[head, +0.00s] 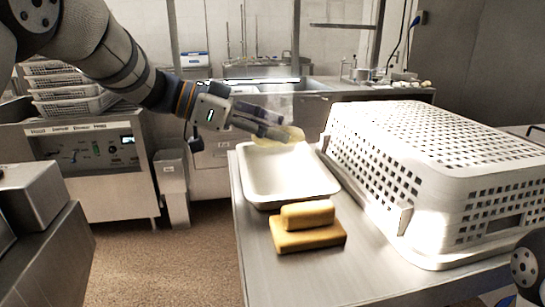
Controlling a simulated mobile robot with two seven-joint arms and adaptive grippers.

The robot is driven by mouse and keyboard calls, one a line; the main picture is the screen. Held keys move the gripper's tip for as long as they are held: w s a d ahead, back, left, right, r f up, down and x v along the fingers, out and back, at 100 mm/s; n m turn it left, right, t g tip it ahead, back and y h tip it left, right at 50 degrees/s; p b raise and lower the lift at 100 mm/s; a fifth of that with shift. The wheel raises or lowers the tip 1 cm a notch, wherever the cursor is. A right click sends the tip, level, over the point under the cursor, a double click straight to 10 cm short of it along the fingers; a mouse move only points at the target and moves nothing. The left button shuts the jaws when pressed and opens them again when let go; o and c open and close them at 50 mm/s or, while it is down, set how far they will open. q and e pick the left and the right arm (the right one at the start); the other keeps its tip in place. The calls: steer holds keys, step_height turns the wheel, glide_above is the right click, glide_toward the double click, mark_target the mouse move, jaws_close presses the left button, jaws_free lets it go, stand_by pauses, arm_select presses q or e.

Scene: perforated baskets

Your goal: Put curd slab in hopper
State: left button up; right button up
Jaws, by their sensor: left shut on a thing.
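My left gripper (272,130) reaches in from the upper left and is shut on a pale yellow slab (291,136), which looks like the curd slab. The slab is above the far end of a white shallow tray (248,180) and partly hidden by the fingers. The tray looks empty and sits on the steel table (262,275). I cannot tell for sure which thing is the hopper. My right gripper is not in view; only a part of my right arm shows at the lower right corner.
A large white perforated basket (440,150) fills the table's right side, beside the tray. A yellow block with a smaller one on top (308,232) is in front of the tray. Stacked white baskets (70,90) stand on a machine at the left. The table's front is clear.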

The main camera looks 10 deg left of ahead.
mark_target(270, 168)
arm_select(q)
steer(key=shift+f, duration=2.35)
steer(key=shift+f, duration=0.1)
steer(key=o, duration=1.3)
steer(key=shift+c, duration=0.2)
steer(key=shift+f, duration=0.1)
